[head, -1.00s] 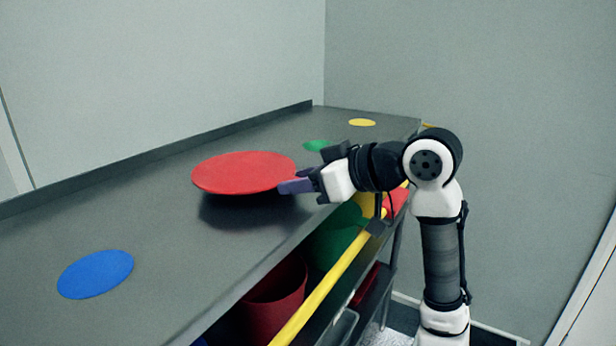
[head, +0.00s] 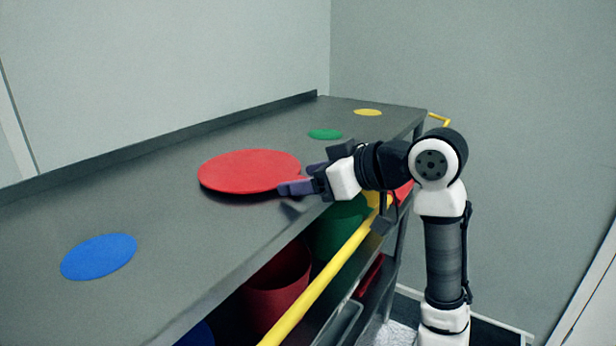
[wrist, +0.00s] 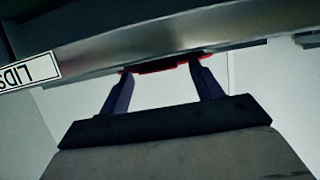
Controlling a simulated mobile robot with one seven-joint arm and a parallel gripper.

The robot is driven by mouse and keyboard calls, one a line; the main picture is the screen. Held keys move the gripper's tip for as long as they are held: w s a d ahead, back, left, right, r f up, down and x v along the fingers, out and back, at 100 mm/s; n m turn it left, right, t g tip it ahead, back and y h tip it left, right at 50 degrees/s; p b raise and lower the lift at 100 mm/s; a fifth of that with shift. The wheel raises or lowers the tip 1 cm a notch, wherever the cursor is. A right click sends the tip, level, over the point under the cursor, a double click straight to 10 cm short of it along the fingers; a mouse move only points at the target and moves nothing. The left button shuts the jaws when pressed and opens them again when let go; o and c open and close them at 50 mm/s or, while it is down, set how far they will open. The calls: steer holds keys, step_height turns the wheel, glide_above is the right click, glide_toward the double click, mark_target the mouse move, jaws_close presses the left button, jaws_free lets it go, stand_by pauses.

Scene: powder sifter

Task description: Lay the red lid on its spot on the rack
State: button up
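The red lid (head: 250,171) is a flat round disc. It lies flat on the dark grey rack top (head: 165,215), between the blue and green spots. Any marking under it is hidden. My gripper (head: 305,180) is at the lid's right-hand edge, low over the rack's front edge. In the wrist view the two fingers of my gripper (wrist: 159,88) stand wide apart. A strip of the red lid (wrist: 165,67) shows at their tips. The gripper looks open, with no clear grip on the lid.
On the rack top lie a blue spot (head: 98,257), a green spot (head: 325,134) and a yellow spot (head: 368,112). A yellow rail (head: 325,283) runs along the front. A red bin (head: 276,295) and a green bin (head: 337,230) stand below. A raised ledge lines the back.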

steer(key=b+v, duration=0.1)
steer(key=v, duration=1.3)
